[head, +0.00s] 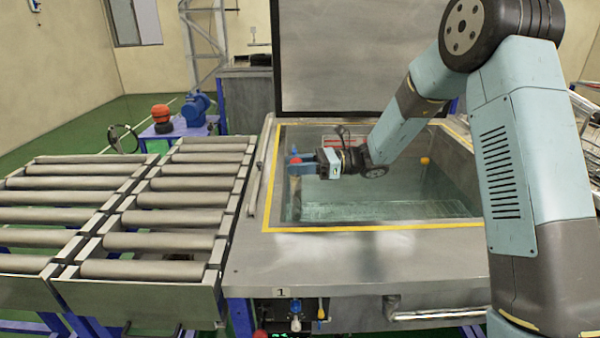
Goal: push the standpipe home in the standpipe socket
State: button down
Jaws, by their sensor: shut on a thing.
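The standpipe (295,186) is a thin, upright, pale brownish pipe with a reddish top. It stands at the left inner side of the water-filled tank (251,243). My gripper (298,161) reaches in from the right, roughly level, and its blue jaws are shut around the standpipe's top. The lower end of the pipe is hard to make out in the water. The standpipe socket cannot be made out, so I cannot tell how deep the pipe sits in it.
A yellow line edges the tank opening, and a large grey lid (330,60) stands raised behind it. An orange ball (424,161) is at the tank's right. Roller conveyors (150,220) stand left. Valves (296,315) are on the tank's front. My arm covers the right side.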

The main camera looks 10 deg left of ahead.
notch_tip(320, 180, down, 3)
jog(key=shift+d+r, duration=0.1)
jog(key=shift+d, duration=0.2)
send_over(300, 218)
jog(key=w, duration=0.1)
jog(key=shift+a+f, duration=0.15)
jog(key=shift+f, duration=5.1)
jog(key=c, duration=0.6)
grip_release()
jog(key=shift+c, duration=0.2)
jog(key=v, duration=1.3)
jog(key=shift+d, duration=0.4)
jog(key=shift+w, duration=0.1)
